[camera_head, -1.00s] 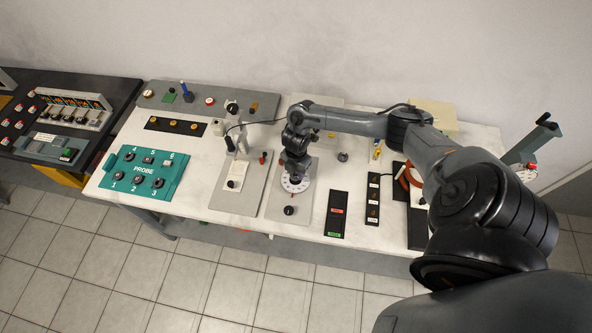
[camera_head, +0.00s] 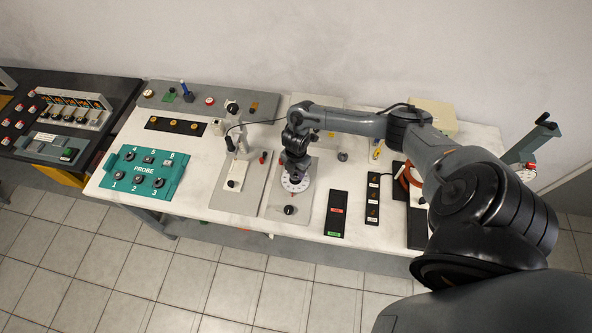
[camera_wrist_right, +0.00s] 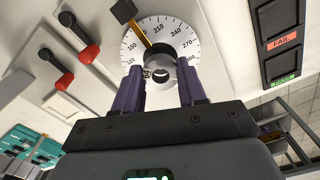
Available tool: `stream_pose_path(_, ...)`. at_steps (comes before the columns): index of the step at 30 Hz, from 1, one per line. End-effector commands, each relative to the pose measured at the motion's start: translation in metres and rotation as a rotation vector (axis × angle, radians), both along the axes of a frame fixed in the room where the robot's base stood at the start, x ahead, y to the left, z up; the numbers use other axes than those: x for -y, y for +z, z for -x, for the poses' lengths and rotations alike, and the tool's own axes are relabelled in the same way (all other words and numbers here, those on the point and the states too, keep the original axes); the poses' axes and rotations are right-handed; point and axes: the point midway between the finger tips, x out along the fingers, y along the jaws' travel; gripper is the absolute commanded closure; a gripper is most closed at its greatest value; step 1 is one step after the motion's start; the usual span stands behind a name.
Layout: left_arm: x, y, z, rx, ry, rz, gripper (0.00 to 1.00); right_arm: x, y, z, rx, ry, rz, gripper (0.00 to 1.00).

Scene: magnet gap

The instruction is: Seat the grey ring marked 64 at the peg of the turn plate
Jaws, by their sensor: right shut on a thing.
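The turn plate (camera_head: 293,186) is a white dial with degree numbers, on a grey panel in the middle of the bench. In the right wrist view its scale (camera_wrist_right: 185,42) runs in an arc beyond my fingers, with a brass-coloured pointer across it. My right gripper (camera_wrist_right: 161,78) points down over the plate, its two dark purple fingers shut on the grey ring (camera_wrist_right: 160,62). Only part of the ring shows between the fingertips, with a dark round shape at its near side. I cannot read the mark 64 or tell whether the ring touches the plate. The peg cannot be made out.
Two red-tipped levers (camera_wrist_right: 89,53) stand left of the dial in the wrist view. A black knob (camera_head: 289,210) sits in front of the plate. A dark pass/fail panel (camera_head: 337,214) lies to the right, and a teal probe box (camera_head: 146,172) to the left.

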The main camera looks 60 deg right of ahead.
Motion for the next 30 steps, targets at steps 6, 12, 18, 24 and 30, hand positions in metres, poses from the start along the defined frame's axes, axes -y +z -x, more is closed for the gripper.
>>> stream_pose_path(6, 0.002, -0.004, 0.000, 0.000, 0.005, 0.009, 0.57, 0.000, -0.006, 0.000, 0.000, 0.000, 0.000, 0.90)
stream_pose_path(12, 0.002, -0.009, 0.000, 0.000, 0.006, 0.009, 0.57, 0.000, -0.012, 0.000, 0.000, -0.001, 0.000, 0.90)
stream_pose_path(18, 0.002, -0.013, 0.000, 0.000, 0.005, 0.008, 0.57, 0.000, -0.018, 0.000, 0.000, 0.000, 0.000, 0.90)
stream_pose_path(24, 0.000, -0.017, 0.000, 0.000, 0.001, 0.001, 0.57, 0.000, -0.023, 0.000, 0.000, 0.000, 0.000, 0.90)
stream_pose_path(30, -0.001, -0.019, 0.000, 0.000, -0.003, -0.004, 0.57, 0.000, -0.025, 0.000, 0.000, 0.000, 0.000, 0.90)
